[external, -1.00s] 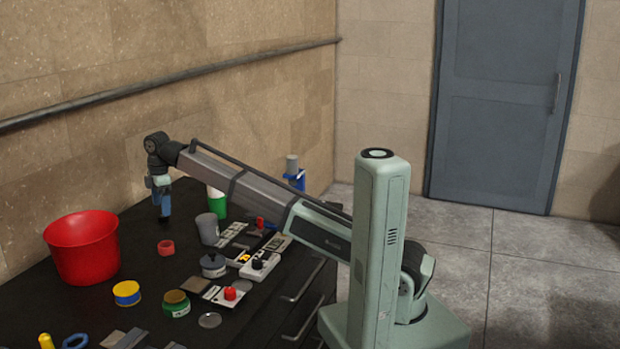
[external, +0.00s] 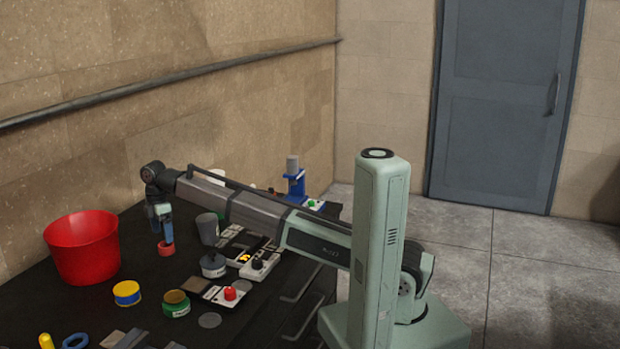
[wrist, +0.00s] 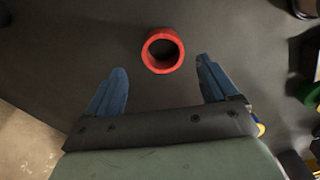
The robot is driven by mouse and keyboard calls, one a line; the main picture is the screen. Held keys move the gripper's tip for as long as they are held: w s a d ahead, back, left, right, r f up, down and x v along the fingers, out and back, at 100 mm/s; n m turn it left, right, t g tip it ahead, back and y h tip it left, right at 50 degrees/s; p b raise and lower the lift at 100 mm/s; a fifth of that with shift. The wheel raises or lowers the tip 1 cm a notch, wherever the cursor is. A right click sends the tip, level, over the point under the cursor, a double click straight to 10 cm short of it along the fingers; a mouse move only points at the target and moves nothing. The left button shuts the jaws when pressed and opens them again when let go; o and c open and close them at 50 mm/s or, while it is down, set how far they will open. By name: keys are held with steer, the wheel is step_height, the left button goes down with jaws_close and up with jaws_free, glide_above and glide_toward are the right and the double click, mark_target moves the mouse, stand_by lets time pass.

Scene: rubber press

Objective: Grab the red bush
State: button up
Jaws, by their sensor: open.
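The red bush (external: 166,249) is a short red ring standing on the dark bench top, right of the red bucket. In the wrist view the red bush (wrist: 149,64) shows its round opening, at the upper middle. My gripper (external: 168,240) points down just above the bush in the external view and overlaps its upper part there. In the wrist view my gripper (wrist: 161,66) has its two blue fingers wide apart with nothing between them. The bush lies just beyond the fingertips, roughly centred between them. I cannot tell whether a finger touches it.
A red bucket (external: 82,250) stands at the left. A yellow-and-blue tin (external: 126,294), a green jar (external: 176,304) and a dark round pot (external: 213,266) stand in front. A grey cup (external: 207,229) is close at the right. Bare bench surrounds the bush.

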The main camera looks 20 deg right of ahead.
mark_target(165, 249)
steer(key=shift+s+d+f, duration=0.1)
steer(key=shift+d+f, duration=0.05)
steer(key=shift+f, duration=0.45)
steer(key=shift+s+d+f, duration=0.1)
steer(key=shift+f, duration=1.85)
steer(key=shift+c, duration=0.2)
steer(key=c, duration=1.1)
